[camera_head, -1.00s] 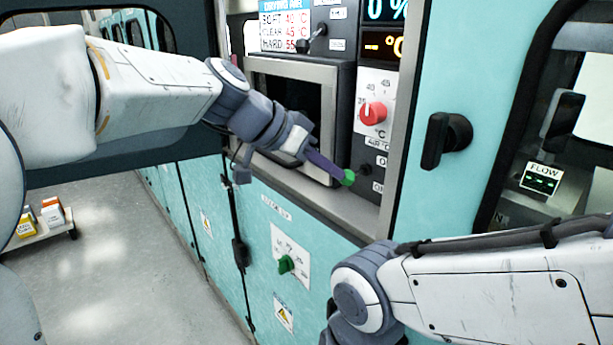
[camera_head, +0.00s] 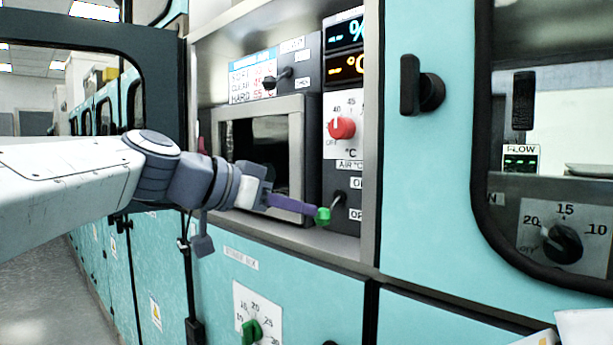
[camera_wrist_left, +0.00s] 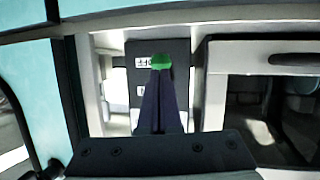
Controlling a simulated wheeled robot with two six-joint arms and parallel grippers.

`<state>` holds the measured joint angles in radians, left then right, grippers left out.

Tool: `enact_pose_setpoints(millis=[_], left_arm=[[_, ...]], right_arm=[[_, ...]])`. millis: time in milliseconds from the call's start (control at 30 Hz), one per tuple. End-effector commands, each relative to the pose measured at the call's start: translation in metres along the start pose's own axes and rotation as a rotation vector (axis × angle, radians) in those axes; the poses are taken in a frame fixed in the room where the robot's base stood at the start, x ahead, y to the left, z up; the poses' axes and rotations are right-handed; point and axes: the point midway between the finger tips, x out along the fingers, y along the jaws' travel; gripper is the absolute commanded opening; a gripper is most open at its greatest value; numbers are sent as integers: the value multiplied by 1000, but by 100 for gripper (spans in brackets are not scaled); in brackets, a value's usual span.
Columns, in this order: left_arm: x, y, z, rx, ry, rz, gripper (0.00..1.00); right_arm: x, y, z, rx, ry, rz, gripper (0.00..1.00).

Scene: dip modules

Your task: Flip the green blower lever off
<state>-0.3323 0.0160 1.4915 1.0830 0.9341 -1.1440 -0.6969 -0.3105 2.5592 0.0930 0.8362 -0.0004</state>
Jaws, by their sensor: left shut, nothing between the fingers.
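The green blower lever (camera_head: 323,215) sticks out from the dark control panel under the red air dial. Its rod angles down and toward me from its mount. My left gripper (camera_head: 314,211) is shut and empty, with its purple fingertips right at the green knob from the left. In the left wrist view the green lever knob (camera_wrist_left: 161,61) shows just beyond the closed fingers (camera_wrist_left: 160,76). Whether the tips touch it I cannot tell. The small labels above and below the lever are too blurred to read fully. My right gripper is out of view.
A red dial (camera_head: 341,128) sits above the lever. A black lever (camera_head: 275,80) is on the upper panel. A metal-framed window (camera_head: 300,150) stands just behind my left gripper. A green knob (camera_head: 251,331) is on the lower cabinet. A black door handle (camera_head: 421,86) juts out at right.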

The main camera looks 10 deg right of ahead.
Motion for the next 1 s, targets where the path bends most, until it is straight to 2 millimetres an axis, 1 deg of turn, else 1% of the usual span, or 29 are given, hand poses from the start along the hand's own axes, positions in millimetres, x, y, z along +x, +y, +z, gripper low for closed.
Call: enact_pose_setpoints(millis=[400, 767, 867, 1000], left_arm=[[-5, 0, -14, -1, -3, 0, 0], [-6, 0, -13, -1, -3, 0, 0], [-10, 1, -13, 2, -2, 3, 0], [-25, 3, -11, 6, -2, 14, 0]], right_arm=[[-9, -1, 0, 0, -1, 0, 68], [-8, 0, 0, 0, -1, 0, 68], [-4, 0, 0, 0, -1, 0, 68], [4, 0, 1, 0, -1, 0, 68]])
